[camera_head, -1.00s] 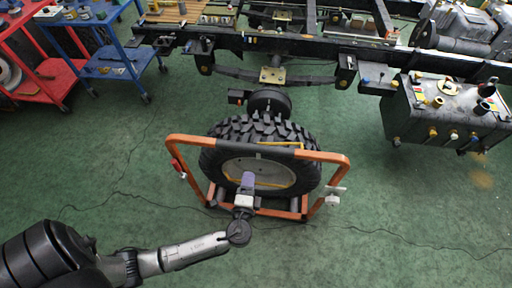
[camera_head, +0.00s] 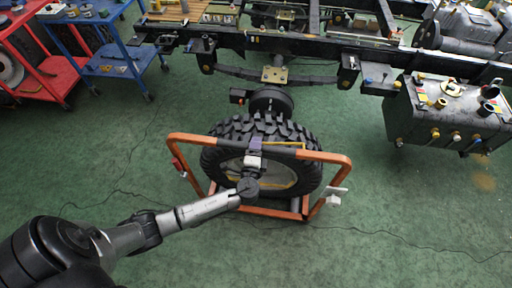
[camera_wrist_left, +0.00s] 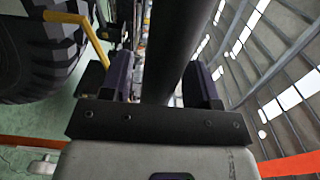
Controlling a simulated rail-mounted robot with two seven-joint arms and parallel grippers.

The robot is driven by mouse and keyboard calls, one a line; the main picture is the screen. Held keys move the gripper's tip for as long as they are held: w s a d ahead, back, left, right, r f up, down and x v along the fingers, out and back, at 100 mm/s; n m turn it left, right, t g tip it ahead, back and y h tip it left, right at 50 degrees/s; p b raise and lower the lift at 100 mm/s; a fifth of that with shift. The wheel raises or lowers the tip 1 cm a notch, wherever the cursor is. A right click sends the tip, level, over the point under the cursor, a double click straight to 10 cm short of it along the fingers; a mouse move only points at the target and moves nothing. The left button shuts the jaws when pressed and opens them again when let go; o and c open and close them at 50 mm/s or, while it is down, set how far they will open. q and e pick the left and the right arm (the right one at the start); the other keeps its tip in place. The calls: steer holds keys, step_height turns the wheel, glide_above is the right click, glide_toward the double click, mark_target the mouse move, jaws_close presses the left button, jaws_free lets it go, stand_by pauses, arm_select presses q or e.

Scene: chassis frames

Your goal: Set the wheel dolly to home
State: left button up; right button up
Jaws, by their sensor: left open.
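The wheel dolly (camera_head: 330,157) is an orange tube frame with a black-sleeved top bar, standing upright on the green floor. It carries a large black knobbly wheel (camera_head: 226,130), which is partly behind the frame and my arm. My left gripper (camera_head: 256,145) is at the middle of the dolly's top bar. In the left wrist view, the open fingers stand on either side of a dark bar (camera_wrist_left: 178,50), apparently that top bar. Contact cannot be told. The tyre (camera_wrist_left: 38,62) shows at the left of that view. My right gripper is not in view.
A chassis frame (camera_head: 310,55) runs across the back, with an axle hub (camera_head: 270,102) just behind the wheel. A dark tank (camera_head: 440,115) hangs at the right. Blue (camera_head: 130,55) and red (camera_head: 60,80) carts stand at the back left. Thin cables cross the otherwise clear floor.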

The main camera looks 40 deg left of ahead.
arm_select(q)
jaws_close()
stand_by(0.6)
